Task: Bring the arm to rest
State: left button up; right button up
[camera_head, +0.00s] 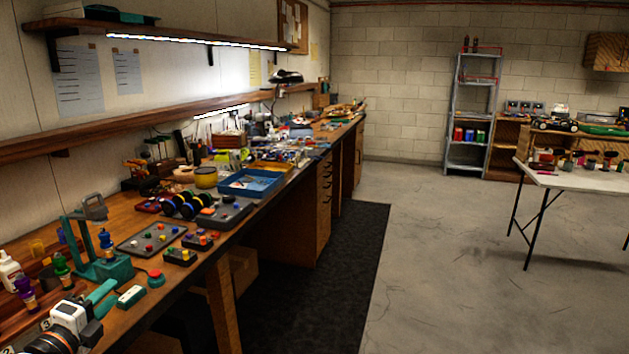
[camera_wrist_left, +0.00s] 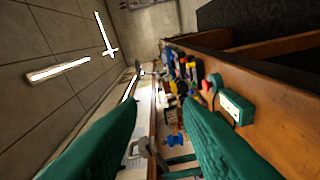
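My left gripper (camera_head: 103,296) is at the lower left of the head view, above the near end of the wooden workbench (camera_head: 190,285). Its white and black wrist is at the picture's bottom edge. In the left wrist view its two teal fingers (camera_wrist_left: 161,100) are apart, with nothing held between them. A small teal box with a white top (camera_head: 131,296) lies on the bench just right of the fingers; it also shows in the left wrist view (camera_wrist_left: 236,106). My right gripper is in neither view.
A teal press-like stand (camera_head: 105,268) is close behind the gripper. A red button (camera_head: 155,278), small trays of coloured parts (camera_head: 150,238), bottles (camera_head: 10,272) and a blue tray (camera_head: 250,183) crowd the bench. The floor (camera_head: 420,270) on the right is open up to a white table (camera_head: 590,179).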

pick_arm(q)
jog(key=s+d+f+n+g+y, duration=0.2)
jog(key=s+d+f+n+g, duration=0.1)
jog(key=s+d+f+n, duration=0.4)
jog(key=s+d+f+n+g+y, duration=0.25)
jog(key=s+f+n, duration=0.25)
jog(key=f, duration=0.5)
jog(key=s+d+f+n+g+h, duration=0.1)
jog(key=s+d+f+n+g, duration=0.4)
jog(key=s, duration=0.6)
jog(key=s+d+n+g+h, duration=0.2)
jog(key=s+d+n+g, duration=0.15)
jog(key=s+d, duration=0.45)
notch_tip(320, 180, down, 25)
jog(key=s+a+g, duration=0.1)
jog(key=s+a, duration=0.1)
jog(key=s, duration=0.1)
jog(key=s+a+f+g, duration=0.1)
jog(key=s+a+f, duration=0.2)
jog(key=s+f, duration=1.3)
jog(key=shift+s+f+m+g+y, duration=0.35)
jog(key=shift+f+m+g, duration=0.1)
jog(key=shift+f, duration=0.4)
